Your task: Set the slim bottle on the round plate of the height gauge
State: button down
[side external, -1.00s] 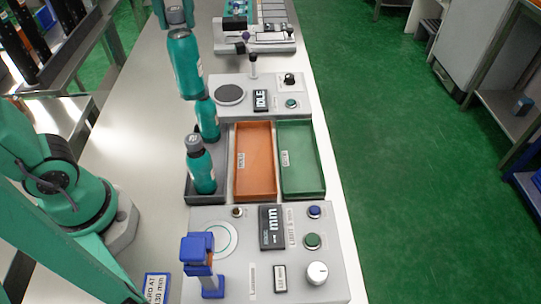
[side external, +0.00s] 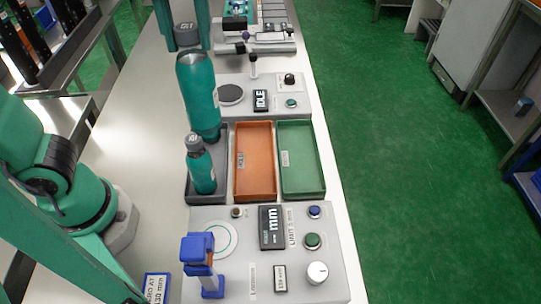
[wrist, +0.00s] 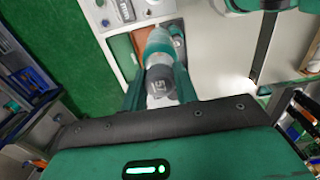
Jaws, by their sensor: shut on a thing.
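My gripper (side external: 185,30) is shut on the neck end of a teal bottle (side external: 199,95) with a grey cap, held upright with a slight tilt. In the wrist view this bottle (wrist: 163,45) sits between the fingers, its marked cap facing the camera. The height gauge (side external: 330,245) stands at the front with an "mm" display. Its round plate (side external: 222,240) is pale with a green ring and looks empty. A blue probe stand (side external: 198,250) rises beside the plate. A smaller teal bottle (side external: 200,170) stands in the dark grey tray (side external: 190,192).
An orange tray (side external: 254,160) and a green tray (side external: 301,160) lie empty right of the grey tray. Behind them is a device with an "IDLE" display (side external: 261,100) and a dark round plate (side external: 230,94). A blue sign (side external: 156,288) stands at the front left.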

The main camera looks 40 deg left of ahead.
jog(key=s+d, duration=0.7)
jog(key=s, duration=0.1)
notch_tip(320, 180, down, 21)
jog(key=shift+w+a, duration=0.15)
jog(key=shift+a, duration=0.05)
dwell(1.1)
jog(key=shift+f, duration=0.1)
jog(key=c, duration=1.1)
grip_release()
notch_tip(320, 180, up, 12)
jog(key=shift+r, duration=0.1)
jog(key=shift+a, duration=0.1)
